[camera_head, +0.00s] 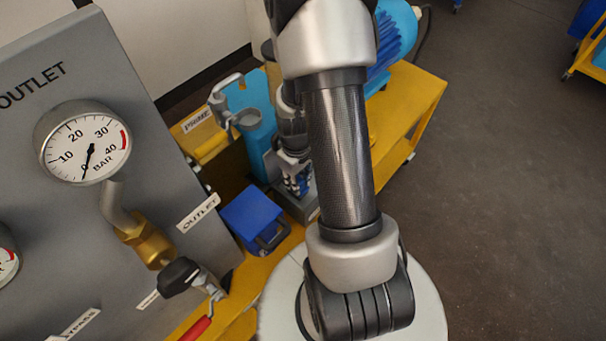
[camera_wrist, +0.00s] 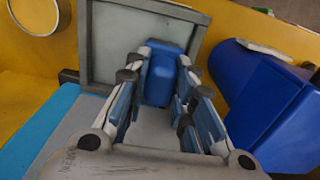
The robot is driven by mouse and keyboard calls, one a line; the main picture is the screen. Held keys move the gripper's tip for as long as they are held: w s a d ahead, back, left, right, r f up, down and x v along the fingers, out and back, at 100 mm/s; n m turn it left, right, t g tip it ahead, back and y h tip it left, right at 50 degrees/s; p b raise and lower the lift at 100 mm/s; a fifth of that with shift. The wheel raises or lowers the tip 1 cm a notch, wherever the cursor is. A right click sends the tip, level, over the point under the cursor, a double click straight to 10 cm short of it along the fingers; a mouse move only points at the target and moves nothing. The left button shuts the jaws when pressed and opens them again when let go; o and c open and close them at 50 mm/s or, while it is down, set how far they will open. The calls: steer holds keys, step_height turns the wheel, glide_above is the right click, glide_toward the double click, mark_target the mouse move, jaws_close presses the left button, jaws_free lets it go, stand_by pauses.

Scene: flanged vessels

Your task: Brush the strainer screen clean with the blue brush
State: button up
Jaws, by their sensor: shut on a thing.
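In the wrist view, my gripper (camera_wrist: 160,78) is shut on a blue block-like piece, which I take to be the blue brush (camera_wrist: 165,68). Its bristles are hidden. Just beyond it is a grey square panel in a raised frame, which looks like the strainer screen (camera_wrist: 108,45). The brush overlaps the panel's right part; I cannot tell whether they touch. In the head view, my gripper (camera_head: 296,180) points down over the yellow bench, partly hidden behind my arm. The screen's surface cannot be made out there.
A blue box (camera_head: 254,216) stands left of my gripper on the yellow bench (camera_head: 408,105). A cyan vessel (camera_head: 258,140) and a blue motor (camera_head: 393,40) are behind. A grey gauge panel (camera_head: 60,215) fills the left. Open floor (camera_head: 500,190) lies right.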

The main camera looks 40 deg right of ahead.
steer(key=shift+s+a+f, duration=0.1)
steer(key=shift+s+a, duration=0.05)
steer(key=shift+a, duration=0.25)
steer(key=shift+w+a, duration=0.15)
steer(key=shift+w, duration=1.1)
steer(key=shift+w+d+r+p, duration=0.1)
steer(key=shift+w+d+p, duration=0.05)
steer(key=shift+d, duration=0.85)
steer(key=shift+w+d+r+p, duration=0.1)
steer(key=shift+d+p, duration=0.05)
steer(key=shift+d, duration=0.85)
steer(key=shift+d, duration=0.1)
